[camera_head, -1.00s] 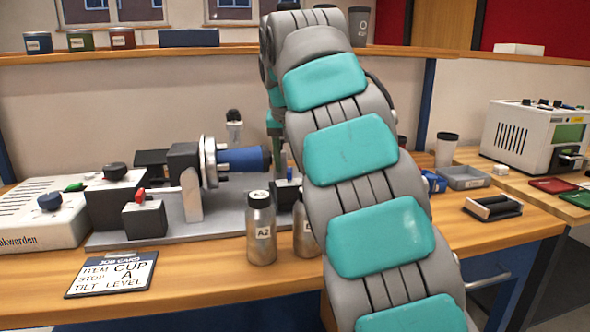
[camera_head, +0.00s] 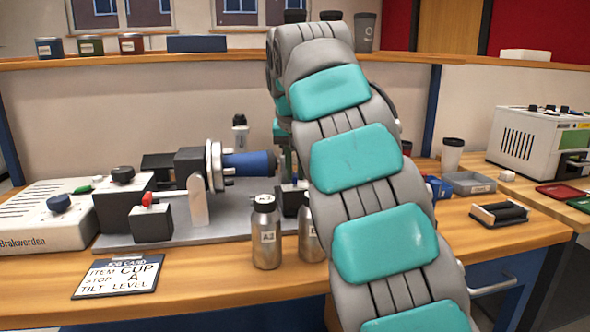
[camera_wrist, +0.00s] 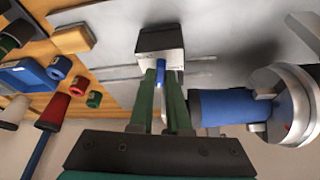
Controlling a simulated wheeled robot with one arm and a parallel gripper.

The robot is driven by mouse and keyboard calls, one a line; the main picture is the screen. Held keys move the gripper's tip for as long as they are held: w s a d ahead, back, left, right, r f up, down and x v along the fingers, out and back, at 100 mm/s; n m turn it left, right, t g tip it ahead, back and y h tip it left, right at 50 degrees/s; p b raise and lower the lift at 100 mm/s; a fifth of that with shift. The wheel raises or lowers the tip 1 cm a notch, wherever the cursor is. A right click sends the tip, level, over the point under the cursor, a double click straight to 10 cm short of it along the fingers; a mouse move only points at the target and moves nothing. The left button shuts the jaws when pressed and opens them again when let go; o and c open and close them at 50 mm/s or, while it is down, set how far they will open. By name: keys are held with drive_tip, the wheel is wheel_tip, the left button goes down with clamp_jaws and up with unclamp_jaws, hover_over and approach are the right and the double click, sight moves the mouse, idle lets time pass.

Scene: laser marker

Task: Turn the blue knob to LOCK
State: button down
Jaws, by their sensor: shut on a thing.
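The small upright blue knob (camera_wrist: 160,73) sits on a dark block (camera_wrist: 160,40) with a pale front face in the wrist view. My gripper (camera_wrist: 160,78) has its two green fingers shut on this knob, one on each side. In the head view, the block (camera_head: 289,203) stands at the right end of the grey base plate, partly hidden behind my arm. A bit of the blue knob (camera_head: 294,172) shows there, but the fingertips are mostly hidden. I cannot read a LOCK mark in either view.
A blue cylinder (camera_head: 248,164) on a round chuck (camera_head: 214,166) lies close beside the fingers. Metal bottles (camera_head: 266,232) stand in front. A grey tray (camera_head: 468,183) is at right.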

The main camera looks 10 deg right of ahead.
drive_tip(key=shift+f+n+y+b, duration=0.15)
drive_tip(key=shift+n+y+b, duration=0.25)
drive_tip(key=shift+n+b, duration=0.4)
drive_tip(key=shift+d+r+n, duration=0.1)
drive_tip(key=shift+r+n, duration=0.1)
drive_tip(key=shift+n, duration=0.5)
drive_tip(key=c, duration=0.9)
unclamp_jaws()
